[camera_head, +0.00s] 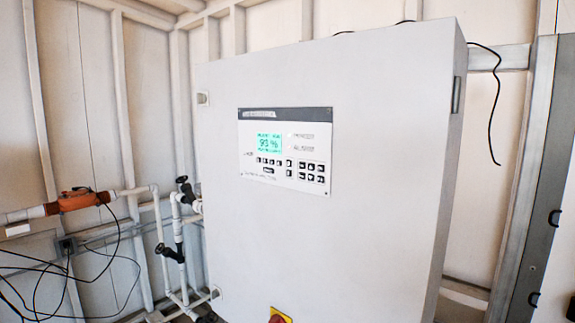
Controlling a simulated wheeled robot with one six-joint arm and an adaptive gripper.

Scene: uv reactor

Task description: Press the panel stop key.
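A control panel (285,151) with a dark strip along its top is set in the front of a large light-grey cabinet (385,190). Its lit green display (269,144) reads about 95 %. Below the display are rows of small dark keys (270,161), with another block of keys (312,172) to the right. The key labels are too small to read, so I cannot tell which one is the stop key. My gripper is not in view.
A red knob on a yellow plate (284,313) is at the cabinet's lower front, cut by the picture edge. White pipes with black valves (183,190) and an orange fitting (78,200) stand left. A metal post (535,180) stands right. Nothing blocks the panel.

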